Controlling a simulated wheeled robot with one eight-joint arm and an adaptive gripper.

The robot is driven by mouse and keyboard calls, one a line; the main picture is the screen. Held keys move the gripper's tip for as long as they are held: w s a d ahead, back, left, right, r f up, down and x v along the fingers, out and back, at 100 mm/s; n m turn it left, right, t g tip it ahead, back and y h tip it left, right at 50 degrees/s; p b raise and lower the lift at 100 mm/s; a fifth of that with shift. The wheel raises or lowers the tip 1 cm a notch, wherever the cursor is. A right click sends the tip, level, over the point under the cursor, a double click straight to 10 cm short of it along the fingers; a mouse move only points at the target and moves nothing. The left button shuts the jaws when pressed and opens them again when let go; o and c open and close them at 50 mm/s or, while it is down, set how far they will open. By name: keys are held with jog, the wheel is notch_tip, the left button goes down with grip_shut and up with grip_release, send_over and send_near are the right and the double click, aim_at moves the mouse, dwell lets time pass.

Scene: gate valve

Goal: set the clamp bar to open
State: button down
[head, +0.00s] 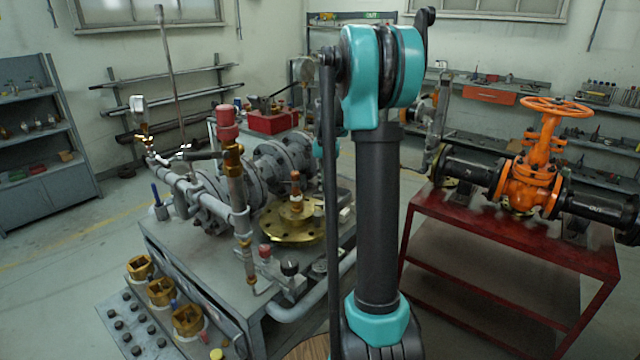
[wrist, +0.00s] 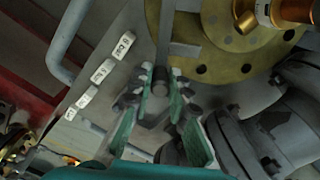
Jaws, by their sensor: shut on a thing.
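In the wrist view my gripper (wrist: 161,86) has its two teal-padded fingers closed on the lower end of a grey bar (wrist: 166,38), which I take to be the clamp bar. In the head view the brass flange plate (head: 290,236) is on the grey bench, and my arm hides the gripper and the bar.
Grey flanged pipes (wrist: 292,108) lie close right of my gripper. An orange gate valve (head: 530,180) stands on a red table (head: 470,215) at right.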

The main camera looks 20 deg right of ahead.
jog(key=shift+s+d, duration=0.2)
jog(key=shift+d, duration=0.1)
jog(key=c, duration=1.4)
grip_release()
jog(key=shift+c, duration=0.2)
notch_tip(320, 180, up, 12)
